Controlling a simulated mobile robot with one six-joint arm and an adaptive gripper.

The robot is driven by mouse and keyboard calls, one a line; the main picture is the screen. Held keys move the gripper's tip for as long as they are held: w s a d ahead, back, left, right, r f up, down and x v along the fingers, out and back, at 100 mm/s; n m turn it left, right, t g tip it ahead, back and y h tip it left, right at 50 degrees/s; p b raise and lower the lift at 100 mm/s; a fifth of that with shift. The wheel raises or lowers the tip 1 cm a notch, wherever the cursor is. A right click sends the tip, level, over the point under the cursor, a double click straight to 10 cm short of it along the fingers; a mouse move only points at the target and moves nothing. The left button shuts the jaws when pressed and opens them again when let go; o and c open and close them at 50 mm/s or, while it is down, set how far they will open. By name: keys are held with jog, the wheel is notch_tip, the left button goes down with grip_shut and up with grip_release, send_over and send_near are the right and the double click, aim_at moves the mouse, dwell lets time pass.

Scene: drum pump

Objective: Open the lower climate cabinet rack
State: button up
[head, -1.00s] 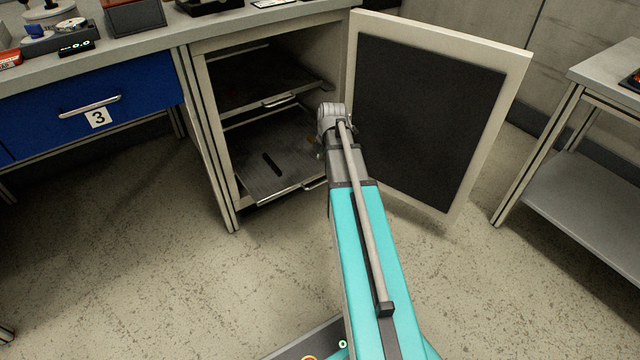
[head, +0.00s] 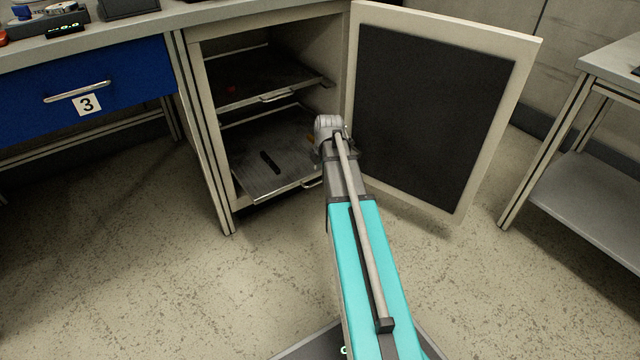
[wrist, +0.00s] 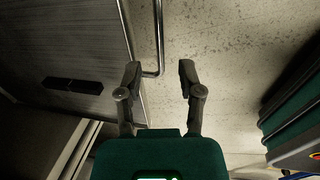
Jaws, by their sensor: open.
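The lower rack (head: 245,170) of the climate cabinet is a grey metal shelf with a dark slot. It sticks out a little past the cabinet front in the head view. Its bar handle (head: 313,182) shows at the front edge, beside my arm. In the wrist view the rack (wrist: 75,40) fills the upper left, and its handle (wrist: 158,35) runs down towards my gripper (wrist: 160,72). My gripper is open, and the handle's bent near end lies between the fingertips, closer to the left one. In the head view my arm hides the gripper.
The upper rack (head: 260,80) with its own handle is above the lower one. The cabinet door (head: 430,110) stands wide open on the right. A blue drawer (head: 90,75) is left, and a metal table (head: 590,190) is far right. The floor in front is clear.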

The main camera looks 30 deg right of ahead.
aim_at(320, 182)
jog(key=shift+w+f+b, duration=0.25)
jog(key=shift+f+b, duration=0.7)
jog(key=shift+f, duration=0.15)
jog(key=shift+w+f+b, duration=0.2)
jog(key=shift+f+b, duration=0.75)
jog(key=shift+f, duration=0.15)
jog(key=shift+c, duration=0.2)
grip_shut()
